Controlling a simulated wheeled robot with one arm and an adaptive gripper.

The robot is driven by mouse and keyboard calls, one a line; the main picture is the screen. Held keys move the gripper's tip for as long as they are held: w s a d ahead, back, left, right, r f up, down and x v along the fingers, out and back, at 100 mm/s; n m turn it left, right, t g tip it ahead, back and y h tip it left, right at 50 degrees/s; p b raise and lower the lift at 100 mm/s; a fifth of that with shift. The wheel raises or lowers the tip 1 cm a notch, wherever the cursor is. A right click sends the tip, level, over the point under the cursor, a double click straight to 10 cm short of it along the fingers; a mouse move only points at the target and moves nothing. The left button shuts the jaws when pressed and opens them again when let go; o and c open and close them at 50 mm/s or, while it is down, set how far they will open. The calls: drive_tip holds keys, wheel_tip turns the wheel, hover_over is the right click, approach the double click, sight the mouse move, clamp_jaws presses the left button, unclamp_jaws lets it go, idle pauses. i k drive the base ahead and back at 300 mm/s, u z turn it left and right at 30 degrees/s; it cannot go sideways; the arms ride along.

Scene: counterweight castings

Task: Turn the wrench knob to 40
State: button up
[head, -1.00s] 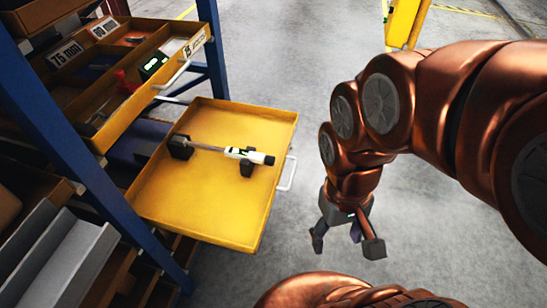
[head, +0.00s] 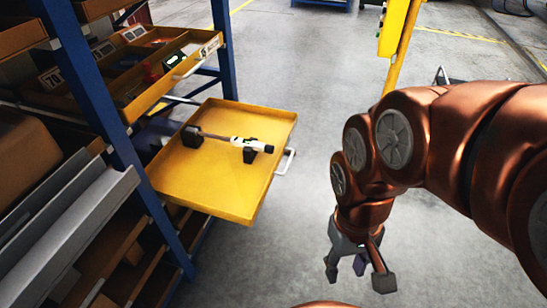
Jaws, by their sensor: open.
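The wrench (head: 219,138) lies across two dark supports in the open yellow drawer (head: 215,190). It has a thin metal shaft, a white section and a dark end at the right, where the knob seems to be. Its scale is too small to read. My gripper (head: 360,279) hangs open and empty to the right of the drawer, pointing down, apart from the wrench and the drawer's handle (head: 286,162).
A blue-framed shelf rack (head: 132,165) with brown bins stands at the left. Another open yellow drawer (head: 150,98) with dividers sits above and behind the wrench drawer. A yellow post (head: 398,45) stands at the back. Grey floor (head: 290,75) is clear between.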

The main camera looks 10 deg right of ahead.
sight(269, 149)
drive_tip(key=u, duration=0.75)
drive_tip(key=i, duration=1.05)
drive_tip(key=z, duration=0.4)
